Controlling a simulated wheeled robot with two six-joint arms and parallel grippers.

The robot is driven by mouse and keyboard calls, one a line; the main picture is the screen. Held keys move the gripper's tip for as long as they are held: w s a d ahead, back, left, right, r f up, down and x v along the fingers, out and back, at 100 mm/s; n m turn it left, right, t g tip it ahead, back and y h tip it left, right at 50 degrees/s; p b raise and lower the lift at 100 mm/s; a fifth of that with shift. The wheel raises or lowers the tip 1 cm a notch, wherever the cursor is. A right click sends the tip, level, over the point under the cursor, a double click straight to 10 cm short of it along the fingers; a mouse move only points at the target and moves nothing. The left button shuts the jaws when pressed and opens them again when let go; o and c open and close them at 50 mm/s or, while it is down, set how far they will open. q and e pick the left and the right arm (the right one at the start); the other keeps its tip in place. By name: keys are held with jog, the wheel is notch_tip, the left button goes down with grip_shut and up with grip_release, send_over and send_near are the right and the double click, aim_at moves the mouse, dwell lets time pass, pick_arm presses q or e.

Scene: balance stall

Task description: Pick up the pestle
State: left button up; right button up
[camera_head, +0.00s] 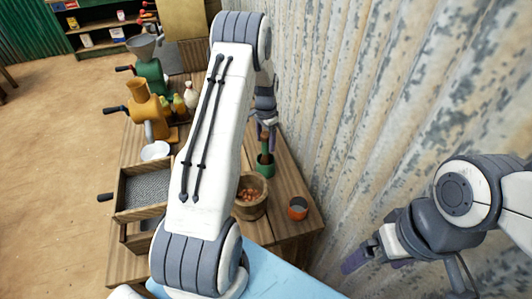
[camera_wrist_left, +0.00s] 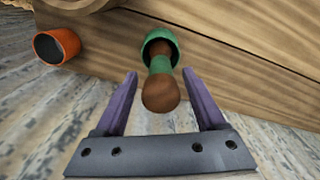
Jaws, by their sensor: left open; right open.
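The pestle, with a brown rounded knob and green bands, stands on the wooden table near the corrugated wall; it shows in the head view (camera_head: 264,146) and the left wrist view (camera_wrist_left: 160,93). A wider green part, a base or holder, surrounds its lower end. My left gripper (camera_wrist_left: 160,74) is open, its purple fingers on either side of the knob in the wrist view, with gaps on both sides. Whether the knob is fully between the fingers in depth is unclear. In the head view my left arm hides part of the table. My right gripper (camera_head: 362,254) is open and empty, right of the table.
A wooden bowl (camera_head: 250,207) of brown pieces and an orange cup (camera_head: 297,208) stand close to the pestle. Grinders (camera_head: 152,112), bottles (camera_head: 190,95) and a wooden box (camera_head: 130,192) fill the table's left side. The corrugated wall (camera_head: 400,100) runs close along the right.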

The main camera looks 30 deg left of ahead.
pick_arm(q)
jog(key=shift+f, duration=0.8)
grip_shut()
pick_arm(e)
jog(key=shift+r, duration=0.3)
pick_arm(q)
jog(key=shift+a+r, duration=0.1)
jog(key=shift+r, duration=0.05)
pick_arm(e)
jog(key=shift+f, duration=0.1)
